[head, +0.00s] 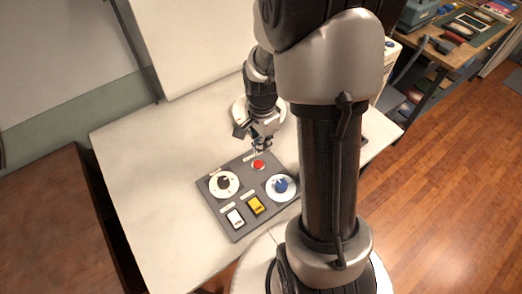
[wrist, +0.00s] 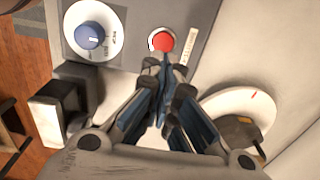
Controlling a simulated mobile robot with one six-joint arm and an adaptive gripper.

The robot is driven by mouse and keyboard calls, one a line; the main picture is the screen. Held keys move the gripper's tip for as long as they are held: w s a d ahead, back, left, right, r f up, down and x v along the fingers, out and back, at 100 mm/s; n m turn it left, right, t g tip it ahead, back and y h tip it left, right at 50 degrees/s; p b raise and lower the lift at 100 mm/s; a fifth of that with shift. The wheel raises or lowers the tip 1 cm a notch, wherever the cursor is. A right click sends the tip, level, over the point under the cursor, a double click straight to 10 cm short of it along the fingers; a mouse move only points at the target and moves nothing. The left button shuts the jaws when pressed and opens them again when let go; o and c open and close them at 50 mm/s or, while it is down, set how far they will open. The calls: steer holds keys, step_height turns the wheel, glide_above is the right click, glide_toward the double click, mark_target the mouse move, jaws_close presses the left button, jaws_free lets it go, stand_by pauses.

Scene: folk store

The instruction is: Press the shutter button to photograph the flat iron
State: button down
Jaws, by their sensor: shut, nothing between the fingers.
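A dark grey control panel (head: 240,192) lies on the white table. Its red round button (head: 258,165) is at the back edge, beside a small label; it also shows in the wrist view (wrist: 162,41). My gripper (head: 262,147) is shut and empty, pointing down just behind the button. In the wrist view the fingertips (wrist: 160,66) are just below the button; whether they touch it I cannot tell.
A dark and white boxy object (wrist: 62,108) stands left of my fingers. A cluttered workbench (head: 455,40) is at the far right.

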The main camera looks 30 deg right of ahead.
step_height(320, 180, up, 6)
steer(key=p, duration=0.1)
steer(key=shift+d+r, duration=0.15)
steer(key=shift+w, duration=0.15)
stand_by(0.6)
